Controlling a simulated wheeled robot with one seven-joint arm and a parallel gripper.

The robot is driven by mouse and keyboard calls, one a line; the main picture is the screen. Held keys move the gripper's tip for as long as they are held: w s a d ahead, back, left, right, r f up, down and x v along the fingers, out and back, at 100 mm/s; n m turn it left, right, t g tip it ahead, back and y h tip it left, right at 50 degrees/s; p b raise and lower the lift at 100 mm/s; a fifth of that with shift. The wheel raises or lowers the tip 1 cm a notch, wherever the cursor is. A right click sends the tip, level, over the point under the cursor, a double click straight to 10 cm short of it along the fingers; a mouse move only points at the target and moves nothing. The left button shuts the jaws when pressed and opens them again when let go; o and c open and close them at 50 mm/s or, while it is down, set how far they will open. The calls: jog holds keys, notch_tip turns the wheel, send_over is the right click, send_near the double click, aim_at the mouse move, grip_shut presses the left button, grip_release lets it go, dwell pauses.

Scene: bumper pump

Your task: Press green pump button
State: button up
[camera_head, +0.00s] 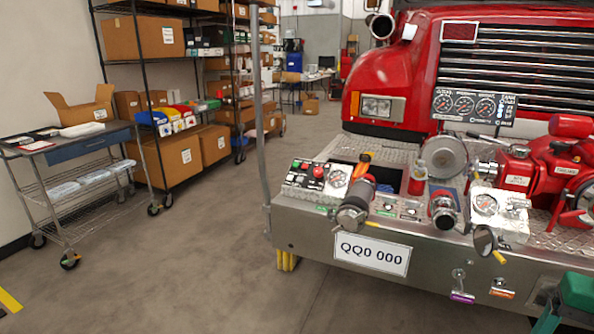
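A small control panel (309,176) sits on the left end of the fire truck's front bumper, with a dial gauge at its right side. A small green button (296,164) shows near the panel's top left corner. A larger red knob (318,172) is to its right. The panel's small markings are too fine to read. My gripper cannot be made out in this view. A green and black part (577,292) is cut off at the lower right corner; I cannot tell what it belongs to.
The steel bumper (300,230) carries capped pipe fittings, gauges and red pump parts to the panel's right. A vertical pole (261,130) stands at the bumper's left end. A wheeled cart (75,165) and box-filled shelves are at left. The floor between is clear.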

dwell(0.3)
grip_shut()
dwell(1.6)
